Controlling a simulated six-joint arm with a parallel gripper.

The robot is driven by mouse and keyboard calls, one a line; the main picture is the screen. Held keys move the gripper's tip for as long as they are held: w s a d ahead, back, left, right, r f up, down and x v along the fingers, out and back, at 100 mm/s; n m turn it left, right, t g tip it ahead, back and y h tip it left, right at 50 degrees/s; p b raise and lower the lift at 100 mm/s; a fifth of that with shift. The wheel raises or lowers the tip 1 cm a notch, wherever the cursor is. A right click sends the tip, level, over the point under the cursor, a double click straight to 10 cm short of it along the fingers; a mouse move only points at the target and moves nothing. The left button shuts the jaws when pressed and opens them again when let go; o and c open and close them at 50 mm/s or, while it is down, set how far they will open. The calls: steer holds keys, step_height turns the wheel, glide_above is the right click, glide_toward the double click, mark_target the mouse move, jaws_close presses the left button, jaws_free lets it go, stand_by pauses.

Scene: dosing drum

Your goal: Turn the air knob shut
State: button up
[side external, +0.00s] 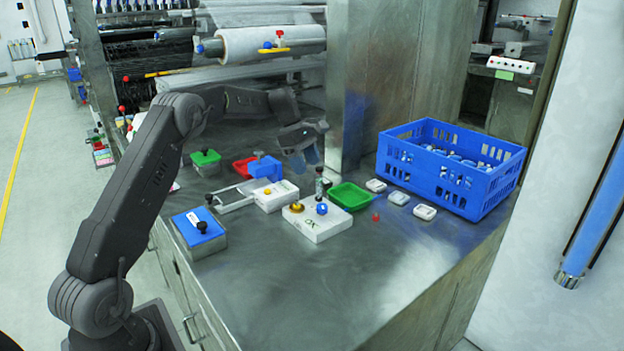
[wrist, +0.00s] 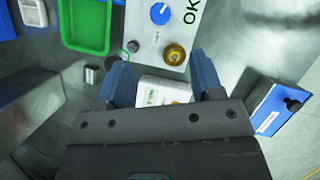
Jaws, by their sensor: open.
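A white control box (side external: 318,222) marked OK stands on the steel bench. On its top are a blue knob (side external: 321,208) with a white pointer line and a brass-yellow knob (side external: 297,207); I cannot tell from any label which one is the air knob. In the wrist view the blue knob (wrist: 160,13) is at the top edge and the brass knob (wrist: 174,54) is nearer my fingers. My gripper (wrist: 160,79) is open and empty. In the side view my gripper (side external: 306,156) hangs above and behind the box, apart from both knobs.
A dark upright post (side external: 319,182) and a green tray (side external: 350,197) stand close to the control box. A second white box (wrist: 165,91) shows between my fingers, below them. A blue-lidded box (side external: 197,230) and blue crate (side external: 482,184) flank the area. The front bench is clear.

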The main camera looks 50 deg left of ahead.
steer(key=shift+s+a+r, duration=0.1)
steer(key=shift+a+r, duration=0.15)
steer(key=shift+r, duration=0.35)
steer(key=m+g+y, duration=0.2)
steer(key=m+y, duration=0.2)
glide_above(322, 206)
step_height(322, 206, down, 13)
steer(key=shift+c, duration=0.2)
steer(key=c, duration=0.9)
steer(key=shift+m, duration=0.3)
